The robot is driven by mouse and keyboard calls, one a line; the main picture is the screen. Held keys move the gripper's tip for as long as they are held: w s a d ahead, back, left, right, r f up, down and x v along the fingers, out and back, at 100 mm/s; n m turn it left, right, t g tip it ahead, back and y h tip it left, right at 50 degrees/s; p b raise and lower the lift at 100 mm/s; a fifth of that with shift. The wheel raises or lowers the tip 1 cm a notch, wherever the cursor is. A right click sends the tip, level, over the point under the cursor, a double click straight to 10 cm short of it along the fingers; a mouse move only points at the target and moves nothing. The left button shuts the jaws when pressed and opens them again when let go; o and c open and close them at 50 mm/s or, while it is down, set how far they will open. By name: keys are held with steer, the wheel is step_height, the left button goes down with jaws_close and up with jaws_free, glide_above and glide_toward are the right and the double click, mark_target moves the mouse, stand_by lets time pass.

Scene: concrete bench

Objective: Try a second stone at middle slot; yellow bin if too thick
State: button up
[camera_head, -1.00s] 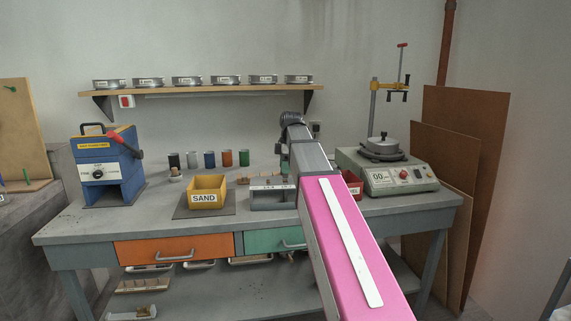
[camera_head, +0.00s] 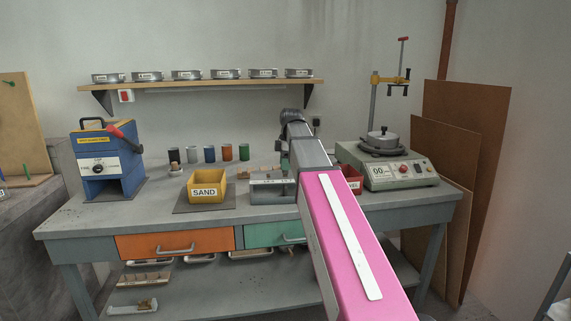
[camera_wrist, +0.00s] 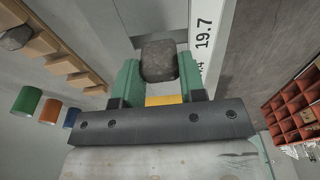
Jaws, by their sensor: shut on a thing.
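My gripper (camera_wrist: 160,72) has green fingers shut on a dark grey, rounded stone (camera_wrist: 159,60) in the wrist view. In the head view the gauge (camera_head: 270,197) stands on the bench, partly hidden by my arm. A green finger shows just above it, and the stone cannot be made out there. The yellow bin (camera_head: 206,192), labelled SAND, stands left of the gauge.
A wooden rack (camera_wrist: 62,57) with a stone is at the left of the wrist view. A red bin (camera_head: 352,179) stands right of my arm. A blue machine (camera_head: 105,160) and a scale-like device (camera_head: 400,172) flank the bench. Several coloured cups (camera_head: 209,154) stand behind the yellow bin.

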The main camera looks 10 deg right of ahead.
steer(key=shift+f, duration=0.55)
stand_by(1.1)
stand_by(0.4)
steer(key=shift+r, duration=3.5)
steer(key=shift+a, duration=0.1)
